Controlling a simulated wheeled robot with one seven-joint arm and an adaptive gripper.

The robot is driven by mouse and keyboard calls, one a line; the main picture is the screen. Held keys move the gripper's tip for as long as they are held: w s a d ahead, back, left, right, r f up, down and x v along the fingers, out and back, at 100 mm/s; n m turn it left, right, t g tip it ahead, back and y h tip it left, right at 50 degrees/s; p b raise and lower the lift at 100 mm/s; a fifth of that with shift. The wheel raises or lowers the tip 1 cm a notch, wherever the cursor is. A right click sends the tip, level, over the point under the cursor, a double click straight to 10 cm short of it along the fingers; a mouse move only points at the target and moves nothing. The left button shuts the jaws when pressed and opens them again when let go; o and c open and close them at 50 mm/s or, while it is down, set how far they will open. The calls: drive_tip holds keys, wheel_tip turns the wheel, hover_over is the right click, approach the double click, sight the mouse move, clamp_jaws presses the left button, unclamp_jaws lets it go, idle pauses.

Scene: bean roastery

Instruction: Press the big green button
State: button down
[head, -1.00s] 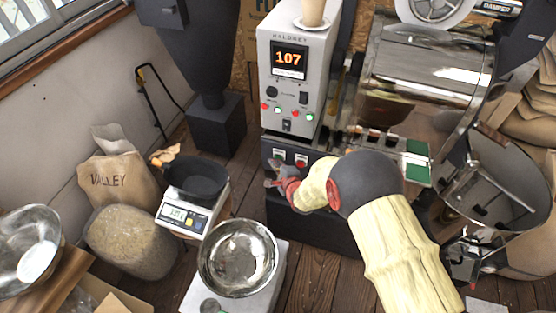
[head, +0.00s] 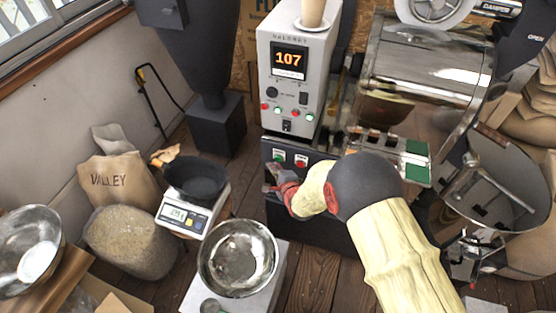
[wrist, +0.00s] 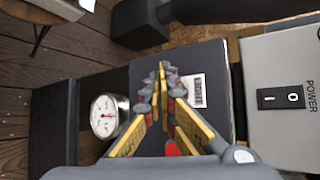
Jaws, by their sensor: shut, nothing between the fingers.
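The big green button (head: 279,155) shows in the head view on the dark front of the roaster's base, left of a red button (head: 301,160). My gripper (head: 270,177) is in front of this dark panel, just below and slightly left of the green button. Whether it touches the panel is hard to tell. In the wrist view my gripper's fingers (wrist: 162,72) are shut and empty, over the dark panel beside a white label. I cannot make out the green button in the wrist view.
A grey control box (head: 289,85) reading 107 stands above, with small red and green controls. A round gauge (wrist: 104,115) sits left of my fingers in the wrist view. A steel bowl (head: 209,262) and a scale (head: 184,214) stand at left. Steel trough (head: 524,175) at right.

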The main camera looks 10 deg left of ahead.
drive_tip(key=s, duration=0.4)
drive_tip(key=shift+s+a+p, duration=0.15)
drive_tip(key=shift+s+p, duration=0.15)
drive_tip(key=shift+s, duration=0.1)
idle(0.6)
drive_tip(key=s+d+f+n+g+h, duration=0.35)
drive_tip(key=s+d+f+n, duration=0.2)
drive_tip(key=f, duration=0.25)
drive_tip(key=s+d+r+n+g, duration=0.1)
drive_tip(key=s+d+n+g, duration=0.2)
drive_tip(key=s+n, duration=0.2)
drive_tip(key=s+d+r+n+h, duration=0.1)
drive_tip(key=s+d+r, duration=0.5)
drive_tip(key=d+r, duration=0.3)
drive_tip(key=s+d+r+n+t+h, duration=0.1)
drive_tip(key=s+d+r, duration=0.4)
drive_tip(key=d+r, duration=0.5)
drive_tip(key=s+d+r+n+h, duration=0.2)
drive_tip(key=s+d+r, duration=0.4)
drive_tip(key=r, duration=1.6)
drive_tip(key=d, duration=0.3)
drive_tip(key=shift+s+d+r, duration=0.25)
drive_tip(key=shift+s+d, duration=0.05)
drive_tip(key=shift+d, duration=0.05)
